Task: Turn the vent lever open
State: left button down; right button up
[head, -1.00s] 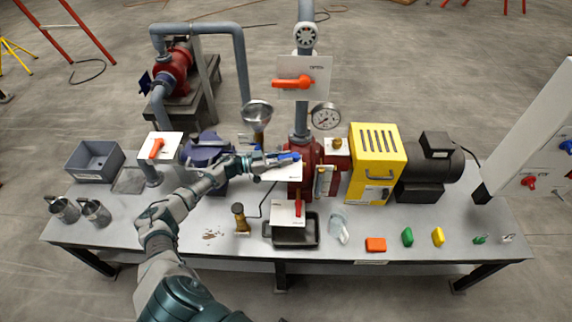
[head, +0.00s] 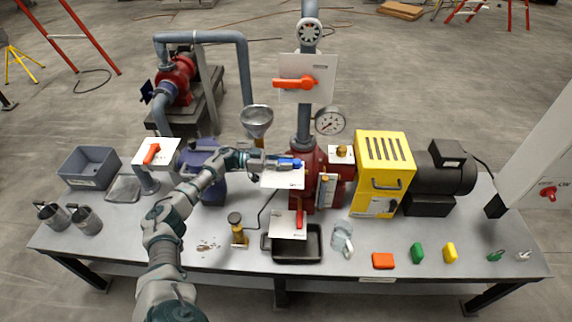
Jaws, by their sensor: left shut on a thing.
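A blue lever (head: 292,163) sits above a white label plate (head: 284,179) beside the red pump body (head: 328,167), near the middle of the bench. Its label is too small to read. My left gripper (head: 279,162) reaches in from the left, level with the plate, and is shut on the blue lever. The fingers hide part of the lever, which lies about crosswise in the picture. My right gripper is not in view.
An orange lever (head: 295,83) is on the upright pipe above, and another (head: 151,154) is at left. A red lever (head: 299,216) stands just below. The front bench edge has free room.

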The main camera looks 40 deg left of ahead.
pick_arm(q)
jog(key=shift+w+a+r, duration=0.1)
jog(key=shift+a+r, duration=0.1)
jog(key=shift+r, duration=0.15)
jog(key=c, duration=1.1)
grip_release()
jog(key=shift+o, duration=0.5)
jog(key=shift+f, duration=0.2)
jog(key=shift+f, duration=0.1)
jog(key=v, duration=1.2)
jog(key=shift+w+a+f, duration=0.1)
jog(key=shift+f, duration=0.05)
